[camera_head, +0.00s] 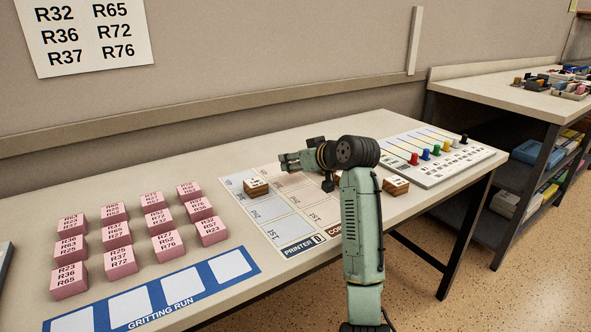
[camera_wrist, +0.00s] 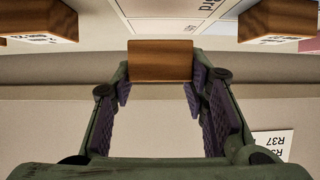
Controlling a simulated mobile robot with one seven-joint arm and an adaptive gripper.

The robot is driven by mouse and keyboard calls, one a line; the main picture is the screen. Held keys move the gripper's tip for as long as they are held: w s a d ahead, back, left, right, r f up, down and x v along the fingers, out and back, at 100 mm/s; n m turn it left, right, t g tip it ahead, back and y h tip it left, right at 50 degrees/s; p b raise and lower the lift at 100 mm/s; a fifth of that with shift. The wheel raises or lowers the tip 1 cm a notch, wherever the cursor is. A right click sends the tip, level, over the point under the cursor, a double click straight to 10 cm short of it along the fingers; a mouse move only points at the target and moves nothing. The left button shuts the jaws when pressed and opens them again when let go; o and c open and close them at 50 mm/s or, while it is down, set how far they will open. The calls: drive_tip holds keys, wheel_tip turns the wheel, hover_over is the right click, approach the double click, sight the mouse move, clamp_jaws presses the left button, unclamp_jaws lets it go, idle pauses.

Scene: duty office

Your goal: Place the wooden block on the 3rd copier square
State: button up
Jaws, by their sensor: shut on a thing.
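My gripper (camera_head: 286,161) reaches over the far part of the printer and copier strips. In the wrist view my gripper (camera_wrist: 162,88) is shut on a wooden block (camera_wrist: 160,62), held at the fingertips. I cannot make out this block in the head view. The copier strip (camera_head: 318,212) lies beside the printer strip (camera_head: 277,232); its 1st square shows, while my arm and gripper partly cover the farther squares. Whether the held block touches the strip cannot be told.
A second wooden block (camera_head: 257,188) sits on the printer strip, and a third (camera_head: 396,185) lies right of my arm. Pink blocks (camera_head: 117,232) stand in rows at left behind the blue gritting run strip (camera_head: 247,264). A white board with coloured pegs (camera_head: 437,166) lies at right.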

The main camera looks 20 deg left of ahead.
sight(296, 172)
drive_tip(key=shift+w+a+f, duration=0.1)
drive_tip(key=shift+w+f, duration=0.05)
drive_tip(key=shift+f, duration=1.6)
drive_tip(key=shift+f, duration=0.15)
drive_tip(key=o, duration=1.1)
drive_tip(key=shift+o, duration=0.2)
drive_tip(key=shift+r, duration=0.2)
drive_tip(key=b+v, duration=0.1)
drive_tip(key=v, duration=1.1)
